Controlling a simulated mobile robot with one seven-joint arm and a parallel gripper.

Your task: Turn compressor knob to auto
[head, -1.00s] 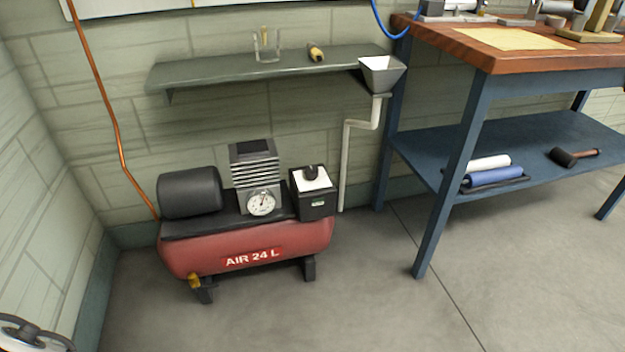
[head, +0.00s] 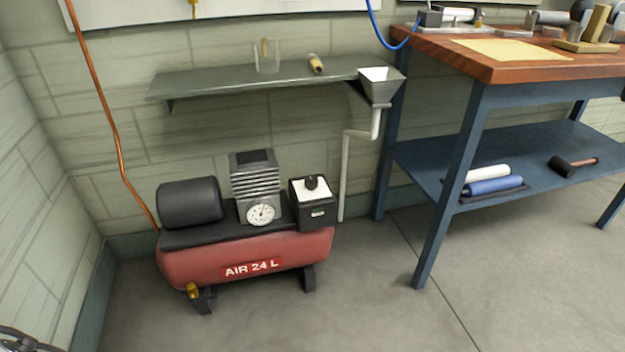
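The red air compressor (head: 190,263), marked "AIR 24 L", stands on the floor against the wall. A black control box (head: 318,216) with a white top plate sits at the right end of its deck. The black knob (head: 311,183) stands on that white plate. Its pointer direction and any markings are too small to read. A round white gauge (head: 260,214) is left of the box. My gripper's fingers are not in view. A dark curved shape at the bottom left corner is cut off and I cannot tell what it is.
A wall shelf (head: 215,84) with a clear cup and a small tool hangs above the compressor. A funnel (head: 381,88) with a white pipe comes down right of it. A blue-legged workbench (head: 450,190) stands at right. The floor (head: 370,300) in front is clear.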

